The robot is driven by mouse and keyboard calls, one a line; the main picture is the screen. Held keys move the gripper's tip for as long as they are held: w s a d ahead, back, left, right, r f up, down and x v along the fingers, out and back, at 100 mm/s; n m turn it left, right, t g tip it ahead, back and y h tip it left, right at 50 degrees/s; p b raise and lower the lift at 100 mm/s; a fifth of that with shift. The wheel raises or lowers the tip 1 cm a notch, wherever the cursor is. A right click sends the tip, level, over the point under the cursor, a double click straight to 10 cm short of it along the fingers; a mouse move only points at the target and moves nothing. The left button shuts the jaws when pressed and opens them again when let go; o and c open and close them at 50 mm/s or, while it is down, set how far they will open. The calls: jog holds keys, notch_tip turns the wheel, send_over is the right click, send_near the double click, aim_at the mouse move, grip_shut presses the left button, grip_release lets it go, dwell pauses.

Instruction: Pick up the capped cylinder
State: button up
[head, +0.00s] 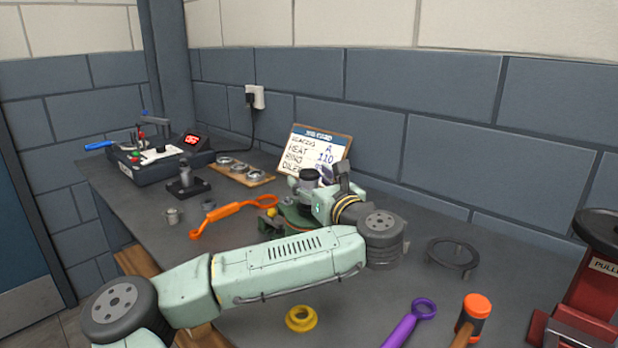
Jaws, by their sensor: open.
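A dark-topped, grey upright cylinder (309,180) shows just behind my wrist, in front of the sign; I cannot tell for sure whether it is the capped cylinder or part of my arm. My gripper (305,195) is at the far end of my pale green arm, which folds back to the left in the middle of the bench. Its jaws are open, but the fingertips are mostly hidden by the wrist. A dark green casing (272,226) sits low beside the gripper, partly covered by the arm.
An orange wrench (222,213), black stand (187,182) and wooden block with rings (240,172) lie left. A yellow ring (301,318), purple wrench (409,324), hammer (472,318), black ring stand (453,256) and red press (590,300) are in front and right.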

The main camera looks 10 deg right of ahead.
jog(key=shift+w+a, duration=0.15)
jog(key=shift+w, duration=0.65)
jog(key=shift+c, duration=0.2)
jog(key=c, duration=1.2)
